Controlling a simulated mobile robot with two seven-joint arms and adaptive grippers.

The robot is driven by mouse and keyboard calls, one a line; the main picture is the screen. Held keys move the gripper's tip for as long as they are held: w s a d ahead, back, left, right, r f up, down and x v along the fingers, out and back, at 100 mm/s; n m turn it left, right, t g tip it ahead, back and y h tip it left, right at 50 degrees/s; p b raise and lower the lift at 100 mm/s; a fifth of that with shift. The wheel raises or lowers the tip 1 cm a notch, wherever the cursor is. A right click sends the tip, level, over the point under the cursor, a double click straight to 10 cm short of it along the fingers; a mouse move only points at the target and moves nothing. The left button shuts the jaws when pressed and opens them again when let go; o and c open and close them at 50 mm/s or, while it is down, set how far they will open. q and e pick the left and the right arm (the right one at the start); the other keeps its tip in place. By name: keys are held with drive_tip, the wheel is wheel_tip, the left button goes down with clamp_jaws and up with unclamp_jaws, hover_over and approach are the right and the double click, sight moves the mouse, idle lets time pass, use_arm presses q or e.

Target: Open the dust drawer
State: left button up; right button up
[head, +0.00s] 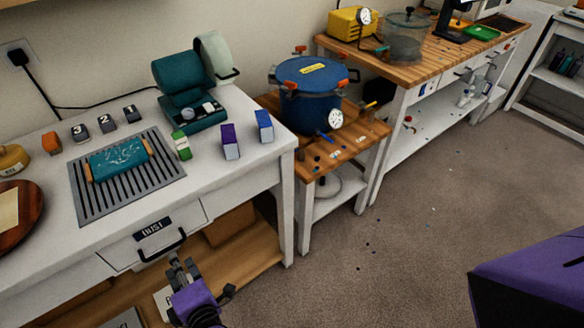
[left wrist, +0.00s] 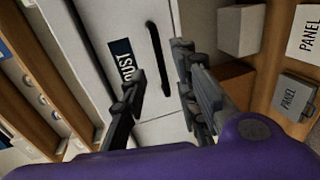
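The dust drawer (head: 184,220) is a white front under the left table's edge with a dark DUST label (head: 152,229) and a black bar handle (head: 162,246). It looks closed. In the left wrist view the handle (left wrist: 156,48) stands upright in the picture, beside the label (left wrist: 122,62). My left gripper (head: 180,264) is just below and in front of the handle. In the left wrist view its fingers (left wrist: 158,80) are apart, with the handle's near end in line with the gap. Contact cannot be told. My right gripper is not in view.
A slatted grille (head: 105,205) with a teal block (head: 118,158) lies on the tabletop above the drawer. A wooden shelf (head: 232,262) with boxes lies below. A blue pot (head: 310,92) stands on a cart to the right. The floor (head: 400,240) in front is open.

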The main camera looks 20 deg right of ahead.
sight(169, 247)
use_arm(q)
drive_tip(key=x, duration=0.8)
drive_tip(key=shift+s, duration=0.1)
clamp_jaws()
